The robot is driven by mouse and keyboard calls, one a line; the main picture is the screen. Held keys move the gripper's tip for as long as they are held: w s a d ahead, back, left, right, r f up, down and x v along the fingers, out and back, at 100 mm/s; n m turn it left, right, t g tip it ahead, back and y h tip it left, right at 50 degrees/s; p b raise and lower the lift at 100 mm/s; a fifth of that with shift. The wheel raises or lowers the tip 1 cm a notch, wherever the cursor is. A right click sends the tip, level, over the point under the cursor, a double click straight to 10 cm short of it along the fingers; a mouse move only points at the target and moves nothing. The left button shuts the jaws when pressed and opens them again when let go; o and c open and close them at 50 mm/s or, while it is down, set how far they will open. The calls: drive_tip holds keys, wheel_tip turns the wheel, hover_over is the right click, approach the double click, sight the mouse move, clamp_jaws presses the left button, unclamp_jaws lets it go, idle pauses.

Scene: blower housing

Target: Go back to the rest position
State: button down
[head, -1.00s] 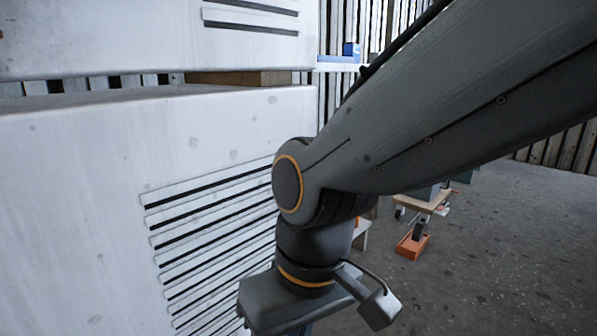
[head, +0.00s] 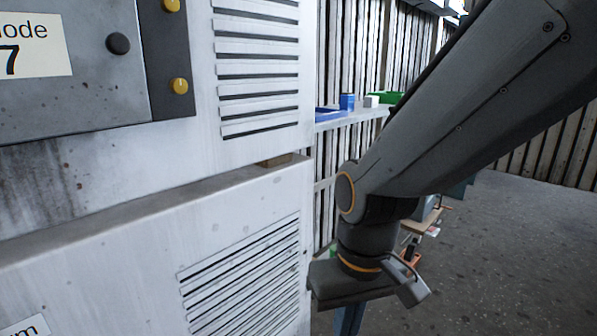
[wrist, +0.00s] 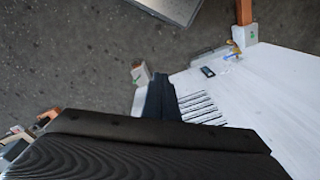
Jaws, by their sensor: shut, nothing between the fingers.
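My gripper (head: 348,322) hangs at the end of my arm in the head view, pointing down, with only the upper part of its fingers inside the frame. It is just right of the lower white louvred housing (head: 120,262), and I cannot tell the exact gap. In the wrist view my gripper (wrist: 161,96) shows as dark fingers close together, shut and empty. Beyond them is a white panel with slats (wrist: 203,108).
An upper white cabinet (head: 258,150) with a grey control panel (head: 75,100) and yellow knobs stands at left. A shelf behind holds a blue box (head: 347,102) and a green bin (head: 385,98). Concrete floor (head: 500,260) is open at right.

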drive_tip(key=s+d+r+m+h+p, duration=0.1)
drive_tip(key=s+d+r+m+p, duration=0.1)
drive_tip(key=d+r+p, duration=1)
drive_tip(key=shift+s+d+r+m+p, duration=0.2)
drive_tip(key=shift+r+m+p, duration=0.5)
drive_tip(key=shift+r+p, duration=1.9)
